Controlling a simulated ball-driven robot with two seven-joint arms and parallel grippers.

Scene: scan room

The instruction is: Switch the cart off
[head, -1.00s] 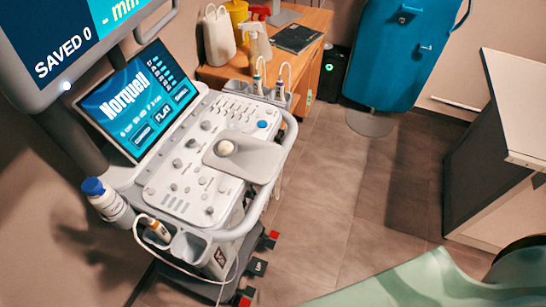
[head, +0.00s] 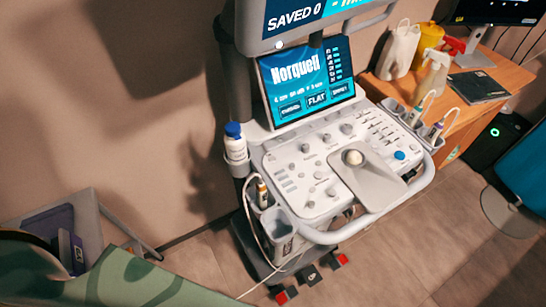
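The ultrasound cart (head: 290,225) stands in the middle of the head view. Its upper monitor (head: 300,18) is lit and reads "SAVED 0". A small white light shows at that monitor's lower edge. The tilted touch screen (head: 307,83) below is lit blue and reads "Norquell" and "FLAT". The grey control panel (head: 300,170) has several knobs, a pale trackball (head: 353,157) and a blue round button (head: 400,155). I cannot tell which control is the power switch. Neither of my grippers is in view.
A white bottle with a blue cap (head: 235,148) and a probe (head: 262,193) sit on the cart's left side. A wooden desk (head: 505,75) is at the right. A green patterned surface (head: 130,283) fills the lower left.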

